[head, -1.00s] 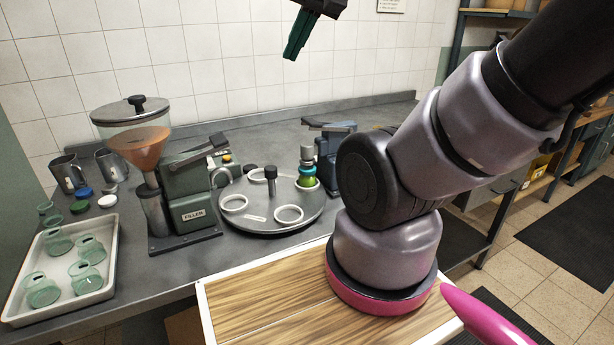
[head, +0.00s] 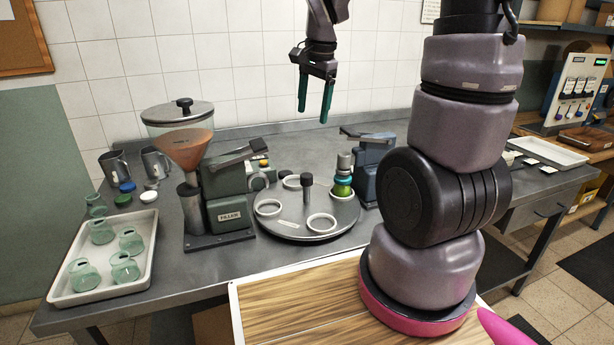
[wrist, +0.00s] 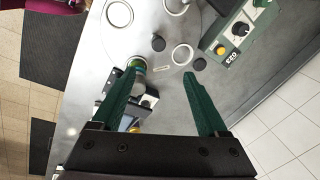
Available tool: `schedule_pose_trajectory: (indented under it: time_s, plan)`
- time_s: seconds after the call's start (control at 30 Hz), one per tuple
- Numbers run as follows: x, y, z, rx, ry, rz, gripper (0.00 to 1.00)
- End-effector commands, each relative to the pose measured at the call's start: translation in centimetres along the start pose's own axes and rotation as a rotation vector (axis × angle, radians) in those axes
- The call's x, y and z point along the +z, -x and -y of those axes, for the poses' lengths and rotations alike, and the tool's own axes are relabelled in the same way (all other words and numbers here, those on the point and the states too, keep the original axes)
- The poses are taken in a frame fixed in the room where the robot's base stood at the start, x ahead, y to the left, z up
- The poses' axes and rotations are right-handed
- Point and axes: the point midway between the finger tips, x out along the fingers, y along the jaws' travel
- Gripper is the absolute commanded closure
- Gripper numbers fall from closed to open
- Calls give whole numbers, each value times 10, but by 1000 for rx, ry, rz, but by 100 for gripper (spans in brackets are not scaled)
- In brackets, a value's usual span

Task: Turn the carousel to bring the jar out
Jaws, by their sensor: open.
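The carousel (head: 285,226) is a round grey turntable on the bench with white ring seats and a dark upright post (head: 307,192) at its middle. The jar (head: 342,186), green with a pale grey top, stands at its back right rim, beside the blue-grey machine (head: 372,170). My gripper (head: 313,114) is open and empty, fingers pointing down, well above the carousel. In the wrist view the carousel (wrist: 142,32) lies beyond the fingertips (wrist: 158,74). The jar (wrist: 137,63) shows near the left fingertip, and the post (wrist: 158,43) between the fingers. The jar's lower part is partly hidden.
The green filler machine (head: 230,190) with its orange funnel (head: 184,146) stands left of the carousel. A white tray (head: 151,240) holds several green glass jars at far left. Metal jugs (head: 155,162) and coloured lids (head: 127,187) sit behind it. The bench front before the carousel is clear.

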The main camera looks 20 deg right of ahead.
Motion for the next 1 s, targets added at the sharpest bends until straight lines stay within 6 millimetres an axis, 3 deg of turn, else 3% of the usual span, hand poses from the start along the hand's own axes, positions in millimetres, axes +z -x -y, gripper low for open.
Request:
schedule_pose_trajectory:
  time_s: [0.03, 0.1, 0.23, 0.57, 1.0]
  plan:
    - [-3, -22, 5, 43, -48, 13, 24]
    - [-7, -47, 11, 87, -116, 19, 24]
    - [-10, -84, 16, 149, -216, 24, 24]
    - [-11, -120, 16, 192, -287, 22, 24]
    - [-8, -196, 1, 192, -287, 22, 24]
